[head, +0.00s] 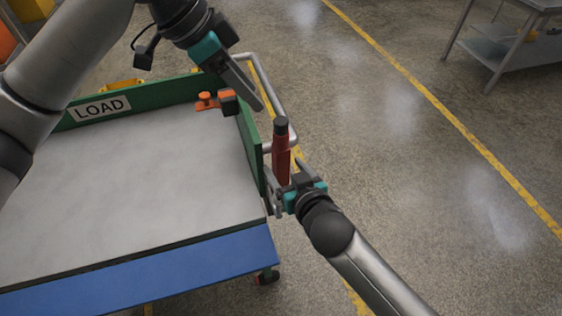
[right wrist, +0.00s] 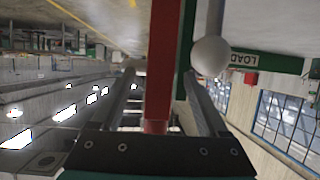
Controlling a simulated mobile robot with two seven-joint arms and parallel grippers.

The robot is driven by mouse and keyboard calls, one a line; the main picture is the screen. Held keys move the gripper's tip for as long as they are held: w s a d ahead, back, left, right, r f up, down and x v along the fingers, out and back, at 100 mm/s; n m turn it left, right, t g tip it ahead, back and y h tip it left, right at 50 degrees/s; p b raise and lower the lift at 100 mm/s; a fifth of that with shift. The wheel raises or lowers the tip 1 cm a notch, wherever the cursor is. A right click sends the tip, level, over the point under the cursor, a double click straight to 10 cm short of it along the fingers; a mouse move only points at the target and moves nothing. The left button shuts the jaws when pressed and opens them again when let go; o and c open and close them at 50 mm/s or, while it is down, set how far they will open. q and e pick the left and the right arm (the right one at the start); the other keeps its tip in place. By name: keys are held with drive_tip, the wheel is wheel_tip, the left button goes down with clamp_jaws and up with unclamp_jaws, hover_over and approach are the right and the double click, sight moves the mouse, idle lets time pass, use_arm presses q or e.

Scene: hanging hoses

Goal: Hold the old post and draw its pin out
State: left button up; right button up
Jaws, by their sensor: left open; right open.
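The old post is a red upright bar with a black top (head: 281,150), standing at the cart's right side, just outside the green wall. My right gripper (head: 280,183) is open low at the post; in the right wrist view the red post (right wrist: 160,70) runs between its two fingers, with gaps at the sides. An orange knobbed piece with a black and orange block (head: 208,101) sits at the green wall's corner; I cannot tell whether it is the pin. My left gripper (head: 258,104) is open and empty, above and right of that block.
The cart's grey deck (head: 130,190) is bare, with green walls, a LOAD sign (head: 102,108) and a blue front edge. A grey tube rail (head: 276,98) bends round behind the post. A pale ball (right wrist: 210,56) shows beside the post. Open floor lies right; a metal table (head: 505,45) stands far right.

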sight(284, 167)
drive_tip(key=shift+x, duration=1.55)
clamp_jaws()
